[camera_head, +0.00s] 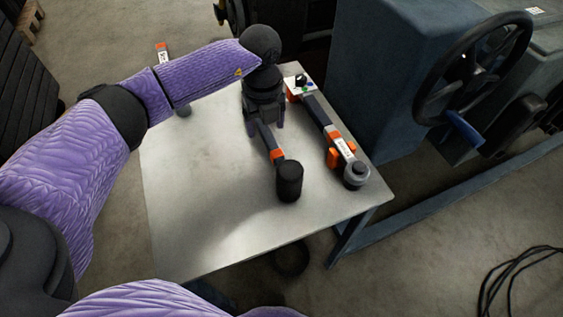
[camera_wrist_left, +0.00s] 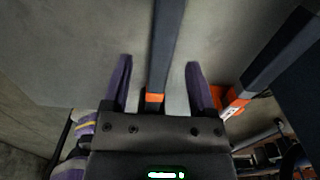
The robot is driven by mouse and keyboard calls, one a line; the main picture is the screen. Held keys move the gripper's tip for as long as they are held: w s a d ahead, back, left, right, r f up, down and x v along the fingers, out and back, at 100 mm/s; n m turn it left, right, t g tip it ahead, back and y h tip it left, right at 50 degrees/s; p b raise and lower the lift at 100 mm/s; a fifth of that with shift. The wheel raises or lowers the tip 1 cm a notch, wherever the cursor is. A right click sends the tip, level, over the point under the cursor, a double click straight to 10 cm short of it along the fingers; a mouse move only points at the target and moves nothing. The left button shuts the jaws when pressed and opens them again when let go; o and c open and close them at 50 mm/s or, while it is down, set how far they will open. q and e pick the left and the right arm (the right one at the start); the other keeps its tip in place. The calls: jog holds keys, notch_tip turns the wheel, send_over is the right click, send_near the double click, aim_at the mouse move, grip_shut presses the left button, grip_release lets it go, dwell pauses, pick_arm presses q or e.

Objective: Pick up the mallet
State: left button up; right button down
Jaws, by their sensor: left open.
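The mallet lies on the pale metal table (camera_head: 215,215). Its black cylindrical head (camera_head: 289,180) points to the near side, and its dark handle has an orange band (camera_head: 277,155). My left gripper (camera_head: 265,128) is above the handle, pointing down, and hides its far part. In the left wrist view the handle (camera_wrist_left: 167,40) runs between the two open fingers (camera_wrist_left: 158,62), with a gap visible on each side. The fingers are not closed on it. My right gripper is not in view.
A second tool with a dark, orange and white body (camera_head: 334,138) lies right of the mallet. Another orange-tipped tool (camera_head: 162,50) is partly hidden behind my left arm. A blue machine with a black handwheel (camera_head: 472,66) stands to the right. The near left tabletop is clear.

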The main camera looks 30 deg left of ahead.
aim_at(267, 132)
pick_arm(q)
notch_tip(267, 132, down, 5)
jog(key=shift+s+d+r+b, duration=0.1)
jog(key=shift+d+b, duration=0.05)
jog(key=shift+b, duration=1.1)
jog(key=shift+r, duration=0.25)
jog(key=c, duration=0.5)
grip_shut()
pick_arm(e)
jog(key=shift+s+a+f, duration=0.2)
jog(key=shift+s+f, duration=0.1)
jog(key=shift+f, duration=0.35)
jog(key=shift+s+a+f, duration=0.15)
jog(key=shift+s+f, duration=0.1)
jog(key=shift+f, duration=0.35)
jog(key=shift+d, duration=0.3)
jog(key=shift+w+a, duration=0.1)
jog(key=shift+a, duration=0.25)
